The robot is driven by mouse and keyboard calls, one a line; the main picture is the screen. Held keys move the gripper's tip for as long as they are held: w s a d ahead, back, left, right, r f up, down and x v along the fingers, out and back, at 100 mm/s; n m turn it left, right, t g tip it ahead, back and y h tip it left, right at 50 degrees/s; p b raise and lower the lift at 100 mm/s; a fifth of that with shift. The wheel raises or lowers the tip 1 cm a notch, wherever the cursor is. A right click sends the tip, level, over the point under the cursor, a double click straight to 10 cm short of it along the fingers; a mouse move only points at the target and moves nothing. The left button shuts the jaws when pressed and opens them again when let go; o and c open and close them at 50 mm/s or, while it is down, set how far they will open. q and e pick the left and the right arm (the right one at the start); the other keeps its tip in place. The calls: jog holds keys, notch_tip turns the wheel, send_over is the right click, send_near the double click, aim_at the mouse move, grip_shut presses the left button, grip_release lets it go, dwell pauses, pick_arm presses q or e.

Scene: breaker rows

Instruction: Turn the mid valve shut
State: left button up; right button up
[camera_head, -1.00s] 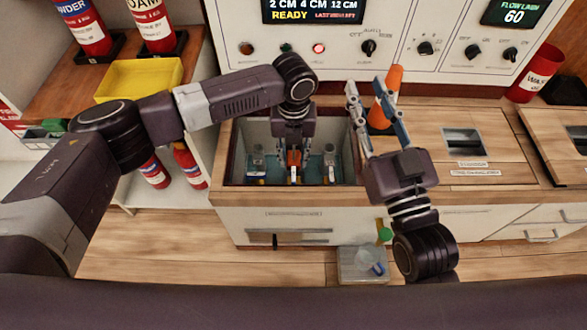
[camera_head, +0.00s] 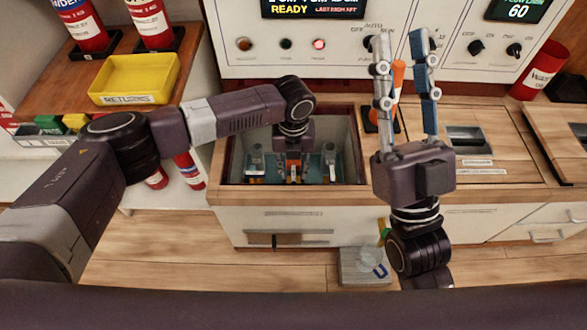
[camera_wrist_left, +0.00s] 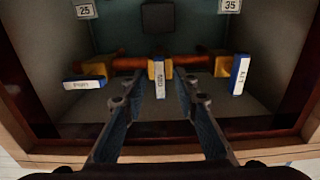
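The mid valve's handle (camera_wrist_left: 160,80) is a short white-and-blue lever on an orange pipe in the sunken bay. It points toward the bay's front edge, across the pipe. My left gripper (camera_wrist_left: 157,92) reaches down into the bay with its fingers open, one on each side of this lever; I see no clear contact. In the head view the left gripper (camera_head: 293,168) partly hides the mid valve. The left valve's lever (camera_wrist_left: 86,83) lies nearly along the pipe. The right valve's lever (camera_wrist_left: 239,75) points across it. My right gripper (camera_head: 406,65) is open, empty and raised, fingers upward.
The bay's wooden rim (camera_head: 290,192) surrounds the valves closely. An orange cone (camera_head: 397,80) stands behind my right gripper. A control panel (camera_head: 340,45) stands at the back.

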pick_arm(q)
grip_shut()
